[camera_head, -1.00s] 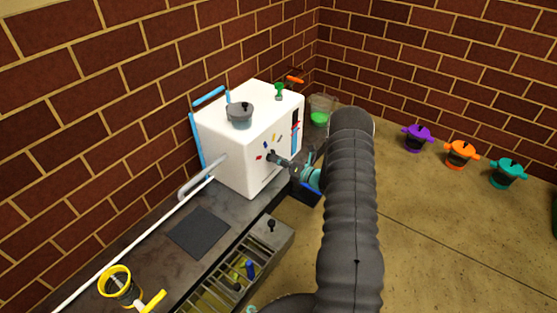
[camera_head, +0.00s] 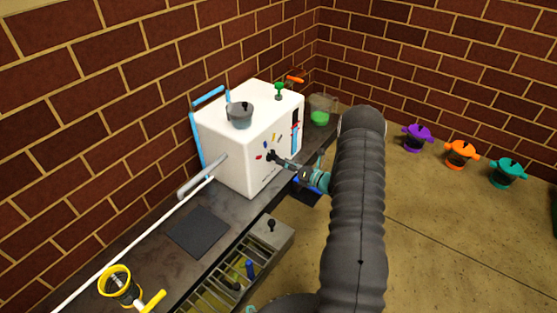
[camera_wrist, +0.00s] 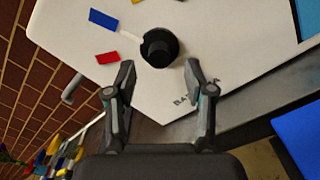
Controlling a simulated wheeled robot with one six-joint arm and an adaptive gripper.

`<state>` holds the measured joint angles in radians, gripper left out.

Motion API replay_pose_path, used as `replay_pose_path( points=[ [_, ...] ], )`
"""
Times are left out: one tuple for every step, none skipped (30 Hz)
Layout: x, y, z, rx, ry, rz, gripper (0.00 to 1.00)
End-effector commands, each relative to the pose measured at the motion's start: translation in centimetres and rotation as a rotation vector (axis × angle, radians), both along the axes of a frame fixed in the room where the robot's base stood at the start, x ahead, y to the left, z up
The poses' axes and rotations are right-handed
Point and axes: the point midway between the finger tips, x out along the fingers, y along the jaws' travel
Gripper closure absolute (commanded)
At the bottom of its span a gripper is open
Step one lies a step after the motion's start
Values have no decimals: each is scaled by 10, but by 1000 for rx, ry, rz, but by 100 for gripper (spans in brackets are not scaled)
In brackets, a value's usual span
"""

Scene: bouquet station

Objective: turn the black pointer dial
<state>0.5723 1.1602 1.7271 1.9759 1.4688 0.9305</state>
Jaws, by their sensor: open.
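The black pointer dial (camera_wrist: 159,47) sits on the front face of the white box-shaped machine (camera_head: 233,150). Red, blue and other coloured marks lie around it, and a white strip touches its upper left in the wrist view. In the head view the dial (camera_head: 271,156) is small, at the tip of my gripper (camera_head: 285,161). My gripper also shows in the wrist view (camera_wrist: 160,78), with its two fingers apart and nothing between them. The fingertips are just below the dial in that picture. I cannot tell whether they touch it.
A grey pot (camera_head: 240,117) and a green knob (camera_head: 279,91) are on top of the machine. A slotted drawer (camera_head: 235,275) sticks out in front of the counter (camera_head: 150,240).

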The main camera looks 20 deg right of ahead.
Motion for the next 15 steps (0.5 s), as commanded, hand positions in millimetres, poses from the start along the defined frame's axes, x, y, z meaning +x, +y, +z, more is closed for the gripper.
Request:
replay_pose_path(
  points=[
    [-9,-8,0,1,1,-5,46],
    [-14,-12,0,1,0,-6,46],
    [-21,-16,1,1,0,-5,46],
    [-26,-20,1,1,-1,-5,46],
    [-31,-23,1,1,-1,-5,46],
    [-37,-27,1,-1,-1,-4,46],
    [-41,-29,1,0,0,-6,46],
    [-45,-32,1,1,-1,-5,46],
    [-49,-35,1,-1,-1,-4,46],
    [-52,-37,1,0,-2,-4,46],
    [-55,-39,1,0,-2,-5,46],
    [-58,-41,1,0,-2,-4,46],
    [-61,-42,1,0,-2,-3,46],
    [-62,-43,1,0,-2,-3,46],
    [-64,-44,1,0,-2,-3,46]
  ],
)
